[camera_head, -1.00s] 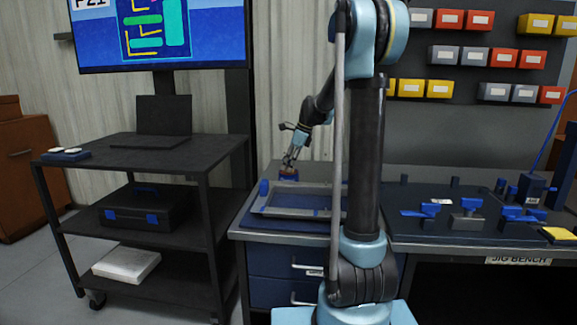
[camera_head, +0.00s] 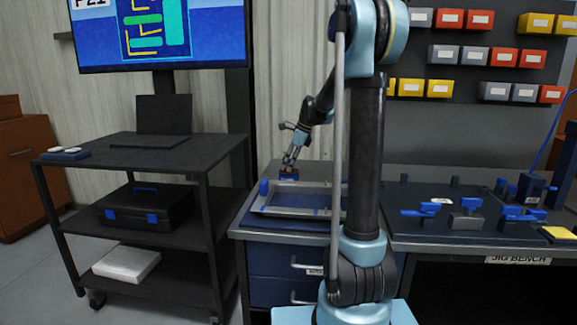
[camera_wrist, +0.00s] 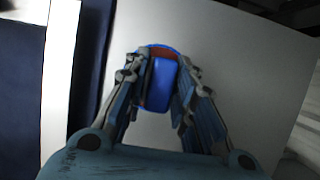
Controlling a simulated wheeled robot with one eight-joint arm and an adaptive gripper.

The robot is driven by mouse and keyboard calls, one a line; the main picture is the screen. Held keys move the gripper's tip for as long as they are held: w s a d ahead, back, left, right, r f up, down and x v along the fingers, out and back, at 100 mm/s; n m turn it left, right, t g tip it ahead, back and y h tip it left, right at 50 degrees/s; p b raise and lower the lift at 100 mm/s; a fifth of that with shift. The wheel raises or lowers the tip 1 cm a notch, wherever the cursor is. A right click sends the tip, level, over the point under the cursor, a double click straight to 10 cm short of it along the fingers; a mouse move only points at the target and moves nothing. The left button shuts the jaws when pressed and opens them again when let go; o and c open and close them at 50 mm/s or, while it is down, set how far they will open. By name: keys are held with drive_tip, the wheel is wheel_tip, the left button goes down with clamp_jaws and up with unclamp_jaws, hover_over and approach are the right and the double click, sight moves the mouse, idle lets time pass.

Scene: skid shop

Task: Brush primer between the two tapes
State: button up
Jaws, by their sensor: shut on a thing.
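My gripper (camera_head: 288,165) is at the far edge of a grey rectangular frame (camera_head: 258,211) on the bench. In the wrist view, its fingers (camera_wrist: 159,85) are shut on a blue block-shaped tool (camera_wrist: 161,88) with a reddish-brown edge, which seems to be the primer brush. The tool is over a plain pale grey surface (camera_wrist: 235,70); I cannot tell whether it touches it. A white strip (camera_wrist: 58,90) beside a dark navy band (camera_wrist: 92,70) runs along the left. I cannot make out either tape for certain, nor any primer.
A small blue cylinder (camera_head: 263,187) stands at the frame's left corner. Blue-handled clamps (camera_head: 467,216) sit on the bench at the right. A black cart (camera_head: 215,160) stands to the left with a blue-latched case (camera_head: 150,208) on its middle shelf.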

drive_tip(key=shift+r, duration=3.5)
